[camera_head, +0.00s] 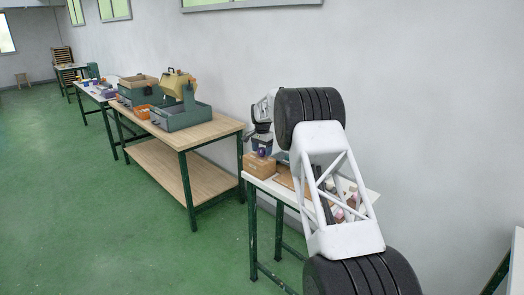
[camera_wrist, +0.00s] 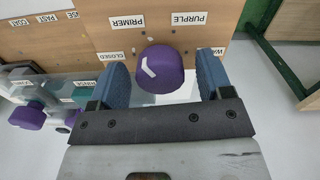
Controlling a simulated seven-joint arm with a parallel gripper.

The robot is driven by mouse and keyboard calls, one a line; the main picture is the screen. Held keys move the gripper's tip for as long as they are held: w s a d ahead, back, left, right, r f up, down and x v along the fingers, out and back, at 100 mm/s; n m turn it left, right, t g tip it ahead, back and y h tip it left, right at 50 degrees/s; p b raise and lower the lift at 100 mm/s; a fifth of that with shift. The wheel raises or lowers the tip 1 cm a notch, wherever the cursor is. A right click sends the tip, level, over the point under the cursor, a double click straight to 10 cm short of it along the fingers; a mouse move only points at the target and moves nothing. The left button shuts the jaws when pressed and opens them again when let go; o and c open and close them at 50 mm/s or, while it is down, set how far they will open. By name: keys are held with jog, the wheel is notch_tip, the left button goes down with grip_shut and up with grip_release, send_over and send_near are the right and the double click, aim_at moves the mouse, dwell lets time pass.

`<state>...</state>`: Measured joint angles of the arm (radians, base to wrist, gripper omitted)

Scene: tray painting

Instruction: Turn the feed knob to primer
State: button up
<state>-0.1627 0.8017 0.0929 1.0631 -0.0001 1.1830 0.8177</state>
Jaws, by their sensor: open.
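The purple feed knob (camera_wrist: 172,78) sits on a wooden panel (camera_wrist: 150,28) in the wrist view. Labels around it read PRIMER (camera_wrist: 127,22) at upper left, PURPLE (camera_wrist: 188,18) at upper right, CLOSED (camera_wrist: 117,56) at left and a partly hidden WA label at right. A white mark (camera_wrist: 149,68) is on the left part of the knob's face; I cannot tell exactly which label it points at. My gripper (camera_wrist: 164,76) is open, with one blue finger on each side of the knob and gaps showing. In the head view a purple knob (camera_head: 262,152) shows on a wooden box (camera_head: 258,166) below my gripper.
Another purple knob (camera_wrist: 27,115) stands at left in the wrist view, near RINSE and DOWN labels. The white table (camera_head: 262,183) holds several small items, partly hidden by my arm. A wooden workbench (camera_head: 205,130) with green boxes stands to the left. Green floor between is clear.

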aim_at(262, 149)
jog(key=shift+r, duration=3.9)
